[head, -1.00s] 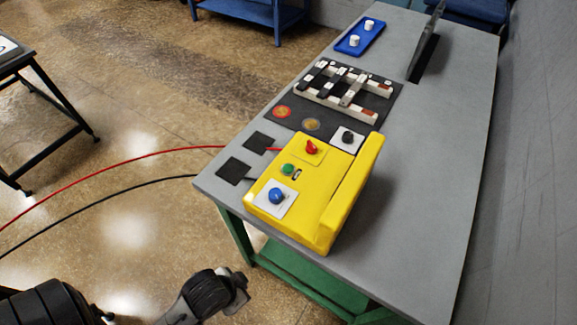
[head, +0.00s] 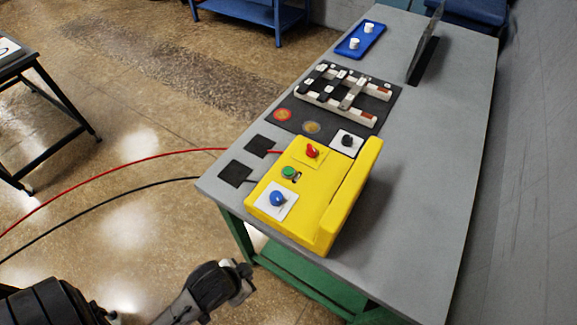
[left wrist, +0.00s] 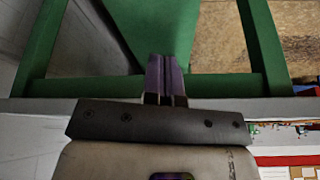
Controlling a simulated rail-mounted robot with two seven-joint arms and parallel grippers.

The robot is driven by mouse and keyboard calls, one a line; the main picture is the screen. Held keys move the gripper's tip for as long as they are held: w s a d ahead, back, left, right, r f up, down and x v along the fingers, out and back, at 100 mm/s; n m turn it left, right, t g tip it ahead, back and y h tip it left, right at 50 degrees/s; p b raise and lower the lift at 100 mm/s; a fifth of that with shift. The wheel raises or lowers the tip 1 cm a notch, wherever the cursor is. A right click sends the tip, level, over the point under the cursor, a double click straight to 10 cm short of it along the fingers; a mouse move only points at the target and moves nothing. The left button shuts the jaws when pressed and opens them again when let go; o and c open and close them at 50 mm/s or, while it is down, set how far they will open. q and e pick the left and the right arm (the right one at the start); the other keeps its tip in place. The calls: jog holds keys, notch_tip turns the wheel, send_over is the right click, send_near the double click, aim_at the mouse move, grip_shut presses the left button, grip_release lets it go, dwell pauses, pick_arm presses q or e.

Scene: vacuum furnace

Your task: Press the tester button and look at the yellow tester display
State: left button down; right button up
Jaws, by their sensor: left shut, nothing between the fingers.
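The yellow tester (head: 335,205) sits on the near end of the grey table. Its top carries a green button (head: 289,172), a blue knob (head: 277,198) and a red knob (head: 312,151). A small dark display (head: 297,177) is beside the green button; I cannot read it. My left gripper (head: 246,283) is below and left of the tester in the head view, apart from it, in front of the table's near end. In the left wrist view its fingers (left wrist: 166,80) are together and empty, with the green table frame beyond. My right gripper is not in view.
Red and black cables (head: 110,166) run left.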

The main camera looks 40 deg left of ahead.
pick_arm(q)
jog(key=w+a+r+m+t+y+p, duration=0.1)
jog(key=w+a+r+p, duration=0.1)
jog(key=w+r+p, duration=0.65)
jog(key=w+a+r+m+t+p, duration=0.15)
jog(key=w+r+p, duration=0.35)
jog(key=r, duration=0.6)
jog(key=w+a+r+m+t+y+p, duration=0.1)
jog(key=w+a+r+m+p, duration=0.15)
jog(key=w+r+p, duration=0.6)
jog(key=w+a+r+g+h+p, duration=0.1)
jog(key=w+a+r+g+p, duration=0.1)
jog(key=a+p, duration=0.15)
notch_tip(320, 180, down, 8)
jog(key=a+n+g+h, duration=0.1)
jog(key=a+n+h, duration=0.1)
jog(key=n+h, duration=0.1)
jog(key=shift+w+d+r+n+t+h+b, duration=0.3)
jog(key=shift+w+d+n+t+h, duration=0.4)
jog(key=shift+w+n+h, duration=0.4)
jog(key=shift+w+d+r+n+t+h+b, duration=0.15)
jog(key=shift+w+d+r+n+t+h, duration=0.25)
jog(key=shift+w+d+n+h, duration=0.65)
jog(key=shift+s+a+f+n+y, duration=0.25)
jog(key=shift+s, duration=0.1)
